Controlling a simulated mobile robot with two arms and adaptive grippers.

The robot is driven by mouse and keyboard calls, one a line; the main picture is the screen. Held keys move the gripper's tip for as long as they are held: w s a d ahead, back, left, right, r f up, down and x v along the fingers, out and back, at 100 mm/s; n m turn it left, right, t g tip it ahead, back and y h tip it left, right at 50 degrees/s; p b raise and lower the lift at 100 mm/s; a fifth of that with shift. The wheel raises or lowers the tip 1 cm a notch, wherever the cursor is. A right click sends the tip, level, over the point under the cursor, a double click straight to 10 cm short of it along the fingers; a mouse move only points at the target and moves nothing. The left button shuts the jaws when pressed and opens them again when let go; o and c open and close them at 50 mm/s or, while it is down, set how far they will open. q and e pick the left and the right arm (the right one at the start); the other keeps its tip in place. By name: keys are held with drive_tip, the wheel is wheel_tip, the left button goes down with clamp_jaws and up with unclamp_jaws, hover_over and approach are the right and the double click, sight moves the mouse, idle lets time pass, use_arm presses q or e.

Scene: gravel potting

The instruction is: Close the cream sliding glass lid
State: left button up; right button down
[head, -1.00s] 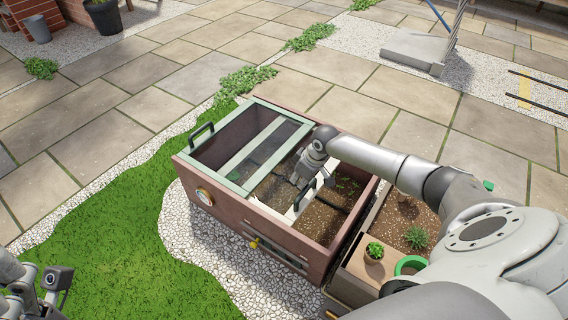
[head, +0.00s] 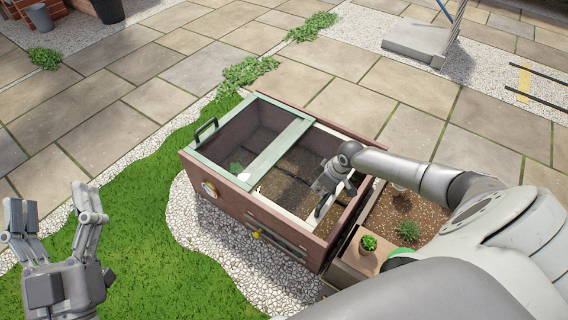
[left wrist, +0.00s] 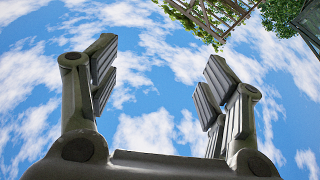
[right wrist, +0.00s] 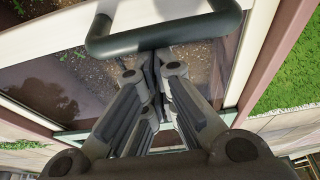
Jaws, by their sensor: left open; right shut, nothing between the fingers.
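The cream sliding glass lid (head: 280,213) lies over the right part of the brown planter box; its cream frame shows along the near side. Its dark handle (right wrist: 165,32) shows large in the right wrist view. My right gripper (head: 322,192) is shut and empty, low over the lid beside this handle. In the right wrist view its fingertips (right wrist: 152,60) are close to the handle; I cannot tell whether they touch. My left gripper (head: 56,215) is open and empty over the grass, pointing up; sky fills the left wrist view behind its fingers (left wrist: 155,80).
A sage-green framed lid (head: 277,152) with a dark handle (head: 205,130) covers the box's left part. A gauge (head: 209,189) and brass tap (head: 257,234) are on the near wall. A soil planter (head: 380,220) with a small potted plant (head: 369,243) stands close on the right.

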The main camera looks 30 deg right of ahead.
sight(329, 194)
drive_tip(key=s+p, duration=0.1)
drive_tip(key=s+d, duration=0.1)
drive_tip(key=s, duration=0.1)
drive_tip(key=shift+d+p, duration=0.1)
drive_tip(key=shift+p, duration=0.3)
use_arm(q)
drive_tip(key=s+a+f+g+y+p, duration=0.1)
drive_tip(key=f+g+y, duration=0.1)
drive_tip(key=f+g, duration=0.3)
drive_tip(key=s+a+f+g+y+p, duration=0.1)
drive_tip(key=f+g, duration=0.4)
drive_tip(key=f, duration=0.7)
drive_tip(key=shift+a+f+n+g+y, duration=0.2)
drive_tip(key=shift+a+n+g+y, duration=0.15)
drive_tip(key=shift+a, duration=0.2)
use_arm(e)
drive_tip(key=s, duration=0.1)
drive_tip(key=s+d, duration=0.1)
drive_tip(key=s, duration=0.1)
drive_tip(key=shift+s+d+f, duration=0.1)
drive_tip(key=shift+s+d, duration=0.2)
